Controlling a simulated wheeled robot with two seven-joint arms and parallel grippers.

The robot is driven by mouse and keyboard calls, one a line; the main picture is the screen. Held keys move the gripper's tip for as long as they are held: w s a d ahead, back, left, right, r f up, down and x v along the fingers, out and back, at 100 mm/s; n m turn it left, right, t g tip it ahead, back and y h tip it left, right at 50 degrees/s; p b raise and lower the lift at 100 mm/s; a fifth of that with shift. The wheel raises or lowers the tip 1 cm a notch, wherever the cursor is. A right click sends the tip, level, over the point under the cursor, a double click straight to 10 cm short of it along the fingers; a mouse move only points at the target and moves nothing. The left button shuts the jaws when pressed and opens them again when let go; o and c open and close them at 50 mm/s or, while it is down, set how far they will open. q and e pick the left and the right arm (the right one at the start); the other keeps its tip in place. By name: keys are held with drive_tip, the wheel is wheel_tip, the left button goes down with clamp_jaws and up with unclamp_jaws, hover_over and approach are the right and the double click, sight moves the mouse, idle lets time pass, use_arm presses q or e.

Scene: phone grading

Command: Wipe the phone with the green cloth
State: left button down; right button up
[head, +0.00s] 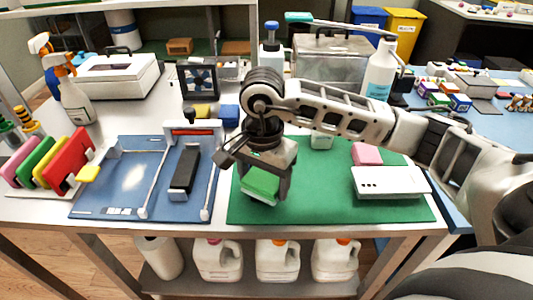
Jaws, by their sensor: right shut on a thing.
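My right gripper (264,190) reaches in from the right and points down over the left part of the green mat (330,205). It is shut on the green cloth (261,182), a small folded-looking green block. I cannot tell whether the cloth touches the mat. A dark, phone-like slab (186,169) sits in the blue fixture to the left. My left gripper is not in view.
A pink block (367,153) lies behind the white phone. The blue fixture (125,172) has raised rails. Coloured slabs (66,160) stand at far left. The mat's front middle is clear.

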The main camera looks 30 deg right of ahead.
wheel_tip(320, 180, up, 2)
drive_tip(key=shift+s+r+p, duration=0.15)
drive_tip(key=shift+r+p, duration=0.05)
drive_tip(key=shift+p, duration=0.4)
drive_tip(key=shift+r, duration=0.35)
drive_tip(key=shift+r+p, duration=0.6)
drive_tip(key=shift+r, duration=0.15)
drive_tip(key=shift+r+p, duration=0.9)
drive_tip(key=shift+r, duration=0.8)
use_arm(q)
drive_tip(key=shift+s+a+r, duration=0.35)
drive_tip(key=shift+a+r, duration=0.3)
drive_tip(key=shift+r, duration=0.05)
